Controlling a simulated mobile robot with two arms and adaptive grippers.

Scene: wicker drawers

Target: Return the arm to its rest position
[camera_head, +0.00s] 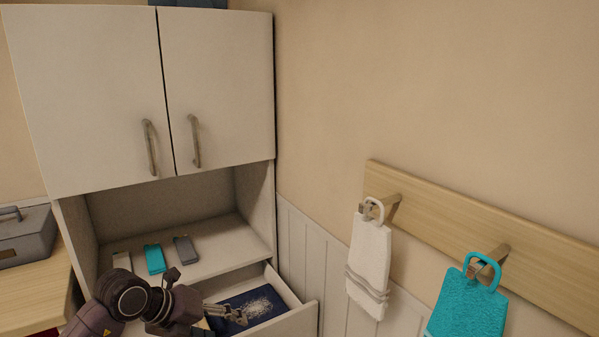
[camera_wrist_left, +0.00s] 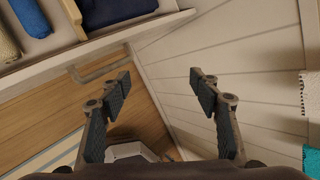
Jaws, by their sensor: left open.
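My left arm comes in from the lower left of the head view. My left gripper (camera_head: 226,313) shows small there, in front of the pulled-out drawer (camera_head: 306,318), and hides part of it. In the left wrist view my left gripper (camera_wrist_left: 160,92) has its two fingers spread wide with nothing between them. Beyond the fingers are the white panelled wall and the wooden floor. The drawer front with its handle (camera_wrist_left: 100,69) lies beyond the fingers at the upper left. My right gripper is in neither view.
A dark blue cloth with a white pattern (camera_head: 238,304) lies in the drawer. Several small items, one a teal one (camera_head: 154,259), lie on the cabinet shelf (camera_head: 218,257). White (camera_head: 368,265) and teal (camera_head: 468,308) towels hang on the right wall. A grey box (camera_head: 27,238) stands left.

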